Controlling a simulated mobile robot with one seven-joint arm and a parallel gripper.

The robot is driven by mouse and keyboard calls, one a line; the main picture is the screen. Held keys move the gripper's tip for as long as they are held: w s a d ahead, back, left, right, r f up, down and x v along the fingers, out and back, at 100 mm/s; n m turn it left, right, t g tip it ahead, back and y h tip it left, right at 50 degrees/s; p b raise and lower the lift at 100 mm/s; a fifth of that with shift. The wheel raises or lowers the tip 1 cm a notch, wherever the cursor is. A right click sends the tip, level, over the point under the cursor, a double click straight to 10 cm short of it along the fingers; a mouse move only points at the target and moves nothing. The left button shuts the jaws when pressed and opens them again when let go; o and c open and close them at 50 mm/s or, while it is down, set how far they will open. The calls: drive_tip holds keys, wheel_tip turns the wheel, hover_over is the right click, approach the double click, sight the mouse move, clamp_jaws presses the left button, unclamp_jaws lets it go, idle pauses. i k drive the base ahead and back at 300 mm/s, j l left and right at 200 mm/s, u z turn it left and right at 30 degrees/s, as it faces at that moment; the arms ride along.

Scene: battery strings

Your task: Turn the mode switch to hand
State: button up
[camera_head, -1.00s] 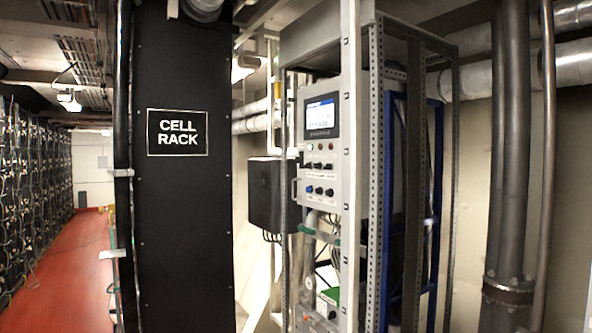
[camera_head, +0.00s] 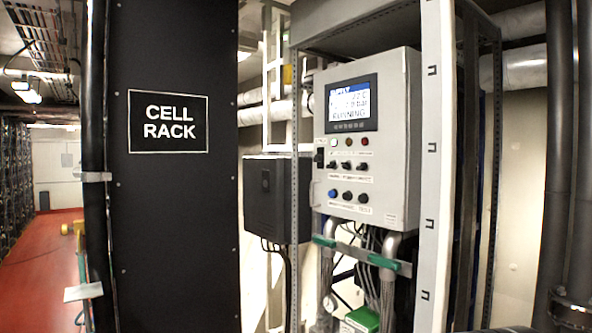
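A grey control panel (camera_head: 397,138) stands in an open metal frame right of centre in the head view. It has a lit display (camera_head: 351,104) whose readable word is "RUNNING". Below the display are small indicator lamps (camera_head: 348,142), then a row of black knobs (camera_head: 346,165), then a row of blue and black buttons or knobs (camera_head: 347,195). The labels are too small to read, so I cannot tell which knob is the mode switch or where it points. My gripper is not in view.
A black cell rack panel (camera_head: 171,225) fills the left of centre. A dark box (camera_head: 272,198) hangs between it and the control panel. A pale upright post (camera_head: 435,170) stands just right of the panel. Vertical pipes (camera_head: 560,150) are at far right. Red floor (camera_head: 45,270) is open at left.

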sight(361, 165)
drive_tip(key=i+j, duration=0.4)
drive_tip(key=i+j+z, duration=0.1)
drive_tip(key=i+j, duration=0.3)
drive_tip(key=j, duration=0.2)
